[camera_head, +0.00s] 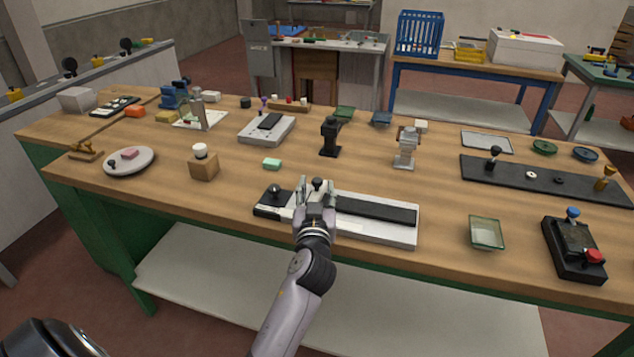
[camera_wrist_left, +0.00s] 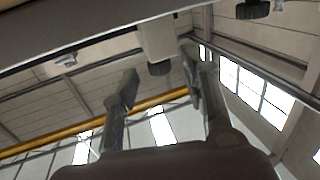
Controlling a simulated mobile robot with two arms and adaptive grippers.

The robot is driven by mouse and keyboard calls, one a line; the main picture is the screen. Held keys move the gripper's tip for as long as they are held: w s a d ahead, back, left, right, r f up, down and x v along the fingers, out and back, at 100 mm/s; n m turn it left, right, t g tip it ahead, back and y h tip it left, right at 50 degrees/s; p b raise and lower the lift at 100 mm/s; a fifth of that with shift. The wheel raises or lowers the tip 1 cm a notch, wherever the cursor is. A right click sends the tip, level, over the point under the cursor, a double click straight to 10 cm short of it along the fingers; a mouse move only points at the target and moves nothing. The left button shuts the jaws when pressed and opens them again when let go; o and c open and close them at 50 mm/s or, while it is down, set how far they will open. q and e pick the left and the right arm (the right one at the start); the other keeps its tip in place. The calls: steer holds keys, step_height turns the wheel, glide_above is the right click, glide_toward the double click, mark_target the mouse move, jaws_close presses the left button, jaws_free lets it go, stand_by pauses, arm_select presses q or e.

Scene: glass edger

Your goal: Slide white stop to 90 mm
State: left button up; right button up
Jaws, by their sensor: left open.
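The edger (camera_head: 376,232) is a long white base with a black strip, near the front edge of the wooden bench. A black knob (camera_head: 317,184) shows at my left gripper (camera_head: 316,188). The white stop under it is mostly hidden by the gripper in the head view. In the left wrist view a white block (camera_wrist_left: 157,38), seemingly the stop, has a dark knob (camera_wrist_left: 159,68) at its end. My left gripper (camera_wrist_left: 159,63) is open, with a finger on each side of this block. I cannot tell whether either finger touches it. Scale marks are not readable.
A green-rimmed glass tray (camera_head: 486,233) and a black device with a red knob (camera_head: 574,248) are to the right. A wooden block with a white knob (camera_head: 204,166) is to the left.

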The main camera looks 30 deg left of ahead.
arm_select(q)
steer(key=v, duration=0.4)
stand_by(0.5)
